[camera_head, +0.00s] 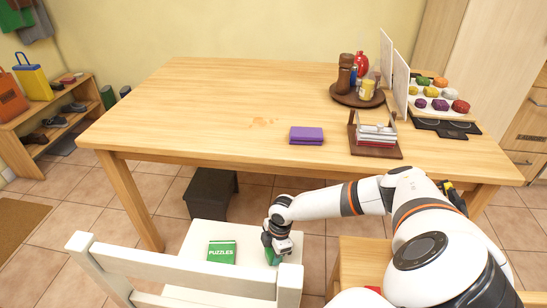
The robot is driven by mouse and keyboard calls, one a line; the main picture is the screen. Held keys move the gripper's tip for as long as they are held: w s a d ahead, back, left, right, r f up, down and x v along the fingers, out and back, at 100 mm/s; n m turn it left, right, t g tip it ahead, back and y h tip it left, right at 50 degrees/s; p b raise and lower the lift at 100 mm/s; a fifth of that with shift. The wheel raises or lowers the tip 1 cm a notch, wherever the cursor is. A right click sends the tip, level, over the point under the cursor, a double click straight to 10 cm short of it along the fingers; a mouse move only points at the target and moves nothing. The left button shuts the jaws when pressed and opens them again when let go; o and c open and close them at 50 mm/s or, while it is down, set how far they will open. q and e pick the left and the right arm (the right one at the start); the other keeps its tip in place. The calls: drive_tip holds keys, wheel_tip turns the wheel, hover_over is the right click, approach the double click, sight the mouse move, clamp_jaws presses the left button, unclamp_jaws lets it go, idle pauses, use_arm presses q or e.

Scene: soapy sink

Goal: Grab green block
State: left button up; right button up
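A green block (273,259) shows in small part on the white chair seat, under the fingers of my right gripper (275,249). The gripper points down over it and hides most of it. I cannot tell whether the fingers are closed on the block or only around it. My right arm reaches in from the right, across the front of the table, to the chair. My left gripper is not in view.
A green puzzles box (221,252) lies left of my gripper on the white chair (190,268), whose backrest stands in front. A dark stool (210,193) is underneath. The table's left half is clear.

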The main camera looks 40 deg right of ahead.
drive_tip(key=shift+c, duration=0.6)
drive_tip(key=shift+r, duration=0.1)
